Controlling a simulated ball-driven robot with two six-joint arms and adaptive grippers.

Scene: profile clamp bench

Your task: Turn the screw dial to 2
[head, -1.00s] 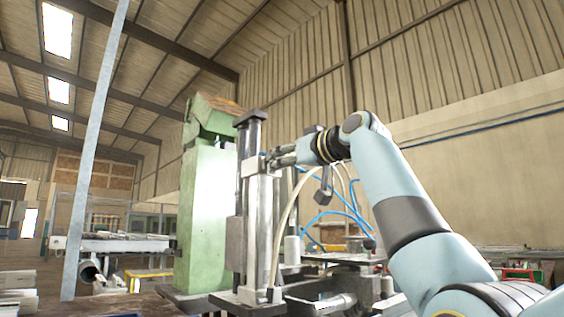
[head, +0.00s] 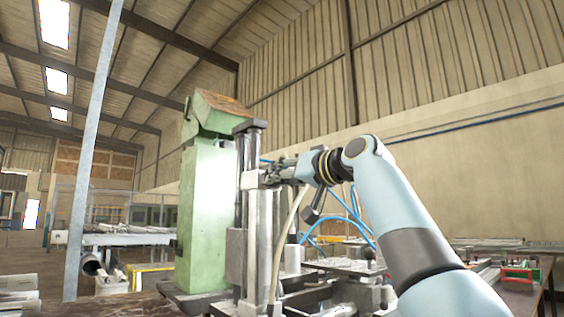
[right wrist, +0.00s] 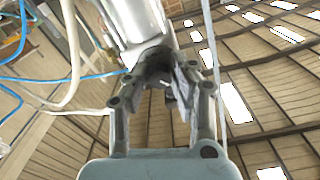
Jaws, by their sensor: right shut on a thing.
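The green press-like machine (head: 207,200) with upright metal columns stands at the middle of the head view. My right gripper (head: 272,174) reaches in from the right at the front column. In the right wrist view, the right gripper (right wrist: 160,75) has its two fingers around a dark round part, which I take for the screw dial (right wrist: 158,66), at the end of a pale metal cylinder (right wrist: 134,20). The gripper is shut on it. In the head view the fingers hide the dial. Its numbers cannot be read. My left gripper is in neither view.
Blue and white hoses (head: 345,226) loop below my right wrist, close to the columns. A metal plate (head: 346,266) lies low, right of the columns. A slanted pale post (head: 92,150) stands at the left. A workbench (head: 520,272) is at the lower right.

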